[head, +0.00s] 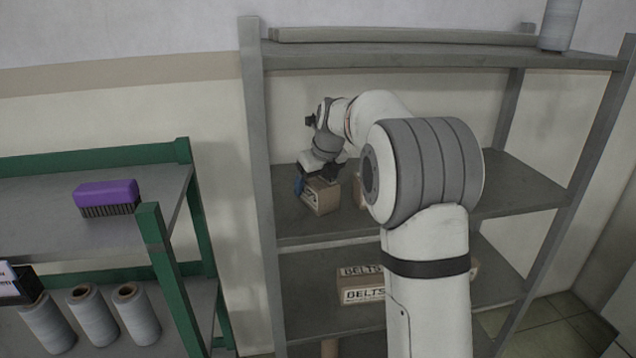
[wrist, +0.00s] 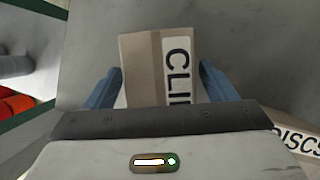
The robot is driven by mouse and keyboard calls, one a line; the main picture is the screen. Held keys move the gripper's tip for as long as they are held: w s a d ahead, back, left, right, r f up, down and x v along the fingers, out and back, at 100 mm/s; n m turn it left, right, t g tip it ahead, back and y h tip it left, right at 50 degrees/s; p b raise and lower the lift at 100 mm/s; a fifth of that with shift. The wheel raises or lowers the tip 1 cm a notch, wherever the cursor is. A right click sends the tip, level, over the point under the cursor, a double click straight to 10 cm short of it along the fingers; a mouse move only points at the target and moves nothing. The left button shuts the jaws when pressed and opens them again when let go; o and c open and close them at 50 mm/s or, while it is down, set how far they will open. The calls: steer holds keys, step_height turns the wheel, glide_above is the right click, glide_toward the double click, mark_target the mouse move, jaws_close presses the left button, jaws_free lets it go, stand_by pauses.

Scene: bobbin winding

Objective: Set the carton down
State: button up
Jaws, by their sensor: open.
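A small brown carton (head: 321,197) stands on the middle shelf (head: 400,222) of the grey rack, near its left side. In the wrist view the carton (wrist: 142,68) shows a white label reading "CLI", the rest hidden by my gripper. My gripper (head: 313,184) is at the carton. In the wrist view the blue fingers of my gripper (wrist: 158,85) stand on either side of the carton, open, with a small gap visible on the right side. The carton appears to rest on the shelf surface.
Another carton (wrist: 300,140) labelled "DISCS" lies close on the right. A "BELTS" carton (head: 360,285) sits on the shelf below. A green-framed rack (head: 165,250) at left holds a purple brush (head: 106,194) and grey spools (head: 92,315). The middle shelf's front edge left of my arm is clear.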

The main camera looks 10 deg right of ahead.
mark_target(319, 178)
steer(key=v, duration=0.4)
steer(key=shift+w+r, duration=0.15)
steer(key=shift+r, duration=0.15)
steer(key=s+d, duration=0.1)
steer(key=s, duration=0.2)
steer(key=s+d+b, duration=0.1)
steer(key=s+d, duration=0.1)
steer(key=s, duration=0.2)
steer(key=s+d+b, duration=0.1)
steer(key=s, duration=0.3)
steer(key=shift+d+f, duration=0.25)
steer(key=shift+s+a+f+n, duration=0.1)
steer(key=shift+s+a+n, duration=0.05)
steer(key=shift+s+n, duration=0.35)
steer(key=s+a+f+n, duration=0.1)
steer(key=s+f+n, duration=0.2)
steer(key=s+n, duration=0.5)
steer(key=s+a+f+n+g+h, duration=0.1)
steer(key=s+f+n, duration=0.3)
steer(key=s+n, duration=0.5)
steer(key=s+a+f+n, duration=0.1)
steer(key=s+f+n, duration=0.3)
steer(key=s+n, duration=0.4)
steer(key=n, duration=0.5)
steer(key=shift+s+a+f+n+h, duration=0.15)
steer(key=shift+s+a+n+h, duration=0.15)
steer(key=shift+h, duration=0.1)
